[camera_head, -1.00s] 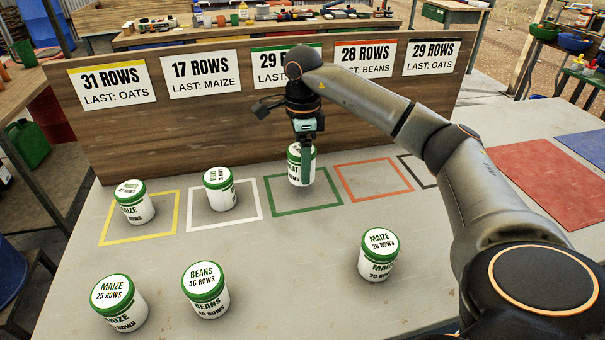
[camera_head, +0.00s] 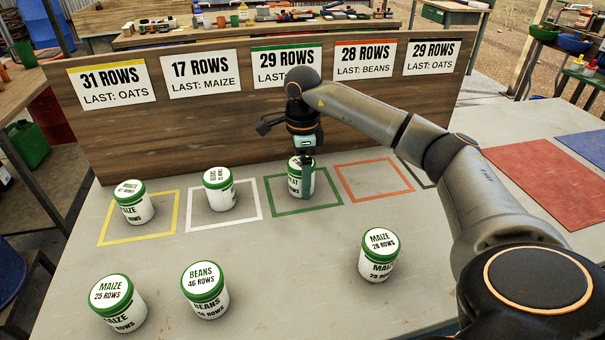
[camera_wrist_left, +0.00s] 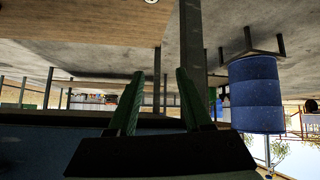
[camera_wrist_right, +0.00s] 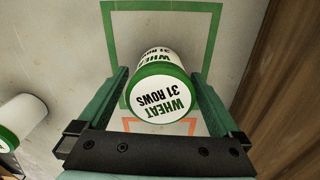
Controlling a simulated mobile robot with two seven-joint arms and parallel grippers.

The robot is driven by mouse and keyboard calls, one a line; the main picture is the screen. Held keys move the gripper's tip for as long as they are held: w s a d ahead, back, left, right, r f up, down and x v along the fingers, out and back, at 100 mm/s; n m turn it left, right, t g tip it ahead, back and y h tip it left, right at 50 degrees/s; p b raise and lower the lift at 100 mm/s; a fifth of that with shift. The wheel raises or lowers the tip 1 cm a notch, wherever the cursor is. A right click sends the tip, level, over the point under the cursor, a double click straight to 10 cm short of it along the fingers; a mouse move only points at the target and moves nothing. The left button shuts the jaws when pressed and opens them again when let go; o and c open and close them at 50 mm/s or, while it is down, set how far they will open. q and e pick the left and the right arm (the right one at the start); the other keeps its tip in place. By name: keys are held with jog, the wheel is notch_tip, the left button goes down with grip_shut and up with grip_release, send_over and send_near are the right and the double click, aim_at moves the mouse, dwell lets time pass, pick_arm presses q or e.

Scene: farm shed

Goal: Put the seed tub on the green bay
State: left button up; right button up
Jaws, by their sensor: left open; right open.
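The seed tub (camera_head: 295,183), white with a green lid, stands upright inside the green bay outline (camera_head: 277,213). In the right wrist view its lid (camera_wrist_right: 160,97) reads WHEAT 31 ROWS, with the green bay outline (camera_wrist_right: 162,6) behind it. My right gripper (camera_head: 305,182) is over the bay, its fingers open on either side of the tub. Whether a finger still touches it I cannot tell. My left gripper (camera_wrist_left: 158,78) is open and empty, outside the head view.
Tubs stand in the yellow bay (camera_head: 134,206) and white bay (camera_head: 219,190). Three more tubs, (camera_head: 118,305), (camera_head: 205,292) and (camera_head: 378,258), stand nearer the front. The orange bay (camera_head: 375,180) looks empty. A wooden board (camera_head: 190,130) with row signs rises behind the bays.

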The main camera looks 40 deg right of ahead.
notch_tip(320, 180, up, 11)
jog(key=shift+r+p, duration=0.2)
jog(key=shift+p, duration=0.75)
jog(key=shift+r, duration=0.45)
